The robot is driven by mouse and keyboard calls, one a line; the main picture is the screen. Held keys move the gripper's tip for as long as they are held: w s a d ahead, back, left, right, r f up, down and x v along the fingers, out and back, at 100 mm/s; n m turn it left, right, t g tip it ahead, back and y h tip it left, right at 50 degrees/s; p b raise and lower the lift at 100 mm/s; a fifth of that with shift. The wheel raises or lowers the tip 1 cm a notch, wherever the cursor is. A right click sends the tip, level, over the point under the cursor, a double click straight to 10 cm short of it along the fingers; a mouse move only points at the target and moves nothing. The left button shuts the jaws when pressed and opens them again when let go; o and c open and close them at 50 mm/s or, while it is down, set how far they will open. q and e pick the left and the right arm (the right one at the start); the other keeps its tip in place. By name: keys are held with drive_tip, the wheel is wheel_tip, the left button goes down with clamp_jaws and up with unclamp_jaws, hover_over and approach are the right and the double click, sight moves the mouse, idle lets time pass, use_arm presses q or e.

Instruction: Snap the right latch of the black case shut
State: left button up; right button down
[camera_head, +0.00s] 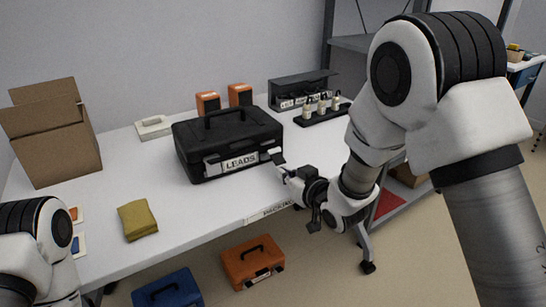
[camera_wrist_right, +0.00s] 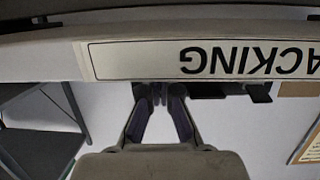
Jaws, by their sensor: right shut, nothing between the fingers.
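The black case (camera_head: 228,132) stands on the white table, lid down, with its handle on top. A white LEADS label (camera_head: 240,162) is on its front. The right latch is at the right end of the front, close to my gripper's tips; whether it is open or shut is too small to tell. My right gripper (camera_head: 280,168) is at the case's front right corner, shut and empty. In the right wrist view its dark fingers (camera_wrist_right: 160,92) meet at the tips. I cannot tell whether they touch the case. My left arm shows at the lower left, its gripper out of view.
The table (camera_head: 190,222) has a PACKING label (camera_head: 270,212) on its front edge. A cardboard box (camera_head: 55,140), yellow cloth (camera_head: 138,220) and bottle rack (camera_head: 322,112) stand around the case. Orange (camera_head: 252,262) and blue (camera_head: 167,290) cases lie below. Bare tabletop lies before the case.

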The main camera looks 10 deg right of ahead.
sight(280, 162)
drive_tip(key=shift+w+a+r+p, duration=0.2)
drive_tip(key=shift+w+r+p, duration=0.15)
drive_tip(key=shift+w, duration=0.4)
drive_tip(key=shift+w+a+r+p, duration=0.25)
drive_tip(key=shift+w+p, duration=0.15)
drive_tip(key=shift+w, duration=0.3)
drive_tip(key=shift+w+a+r+p, duration=0.25)
drive_tip(key=shift+w+p, duration=0.15)
drive_tip(key=shift+w, duration=0.35)
idle(0.3)
idle(0.3)
drive_tip(key=shift+f+v, duration=0.25)
drive_tip(key=shift+v, duration=0.9)
drive_tip(key=shift+f+v, duration=0.3)
drive_tip(key=shift+v, duration=0.85)
drive_tip(key=shift+f+v, duration=0.25)
drive_tip(key=shift+v, duration=0.9)
drive_tip(key=shift+s+d, duration=0.1)
drive_tip(key=shift+s, duration=0.05)
